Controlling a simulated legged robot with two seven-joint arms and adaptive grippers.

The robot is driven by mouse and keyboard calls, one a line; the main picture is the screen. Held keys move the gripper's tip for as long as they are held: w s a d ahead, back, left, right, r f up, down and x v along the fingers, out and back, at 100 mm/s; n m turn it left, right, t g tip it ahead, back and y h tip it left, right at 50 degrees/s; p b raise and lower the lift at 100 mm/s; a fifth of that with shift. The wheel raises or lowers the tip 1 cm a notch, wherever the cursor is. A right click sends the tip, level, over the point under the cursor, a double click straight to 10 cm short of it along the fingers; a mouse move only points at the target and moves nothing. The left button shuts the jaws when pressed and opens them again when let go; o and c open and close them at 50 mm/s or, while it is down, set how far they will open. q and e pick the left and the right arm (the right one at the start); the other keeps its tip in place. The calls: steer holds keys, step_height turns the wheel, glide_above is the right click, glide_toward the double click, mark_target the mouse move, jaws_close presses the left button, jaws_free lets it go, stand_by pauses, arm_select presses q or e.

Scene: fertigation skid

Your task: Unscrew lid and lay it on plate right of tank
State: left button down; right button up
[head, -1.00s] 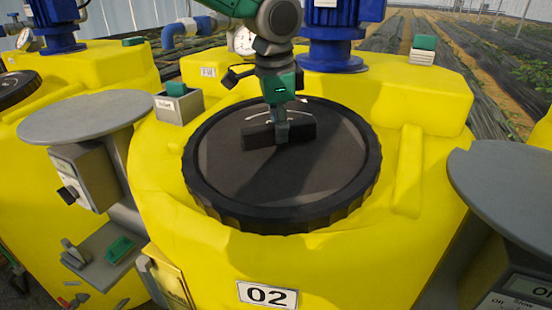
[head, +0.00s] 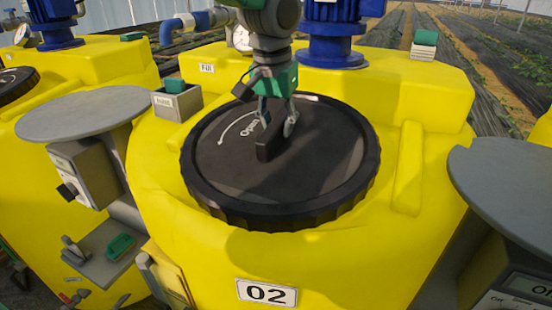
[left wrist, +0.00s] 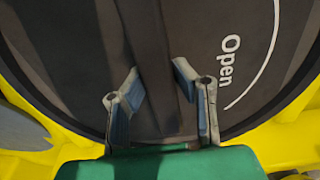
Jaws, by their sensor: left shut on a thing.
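The black lid (head: 330,165) sits on the mouth of the yellow tank 02 (head: 340,262), round and ribbed at the rim, with a raised bar handle (head: 268,147) and the word "Open" with a white arc. My left gripper (head: 279,122) comes down from above and is shut on the bar handle, one finger on each side. In the left wrist view, its fingers (left wrist: 158,75) flank the bar (left wrist: 150,50). The grey round plate (head: 515,180) right of the tank is empty where it shows; its right side is cut off. My right gripper is not in view.
Another grey round plate (head: 85,112) stands left of the tank, above a control box (head: 85,170). A blue pump (head: 335,35) rises behind the lid. A small grey box (head: 178,103) sits at the tank's back left. Another yellow tank (head: 80,70) stands at left.

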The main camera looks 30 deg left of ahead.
arm_select(q)
steer(key=shift+s+r, duration=0.15)
steer(key=shift+r, duration=1.3)
steer(key=shift+r, duration=0.1)
steer(key=shift+s+r, duration=0.2)
steer(key=shift+r, duration=0.75)
steer(key=shift+s+r, duration=0.2)
steer(key=shift+r, duration=0.75)
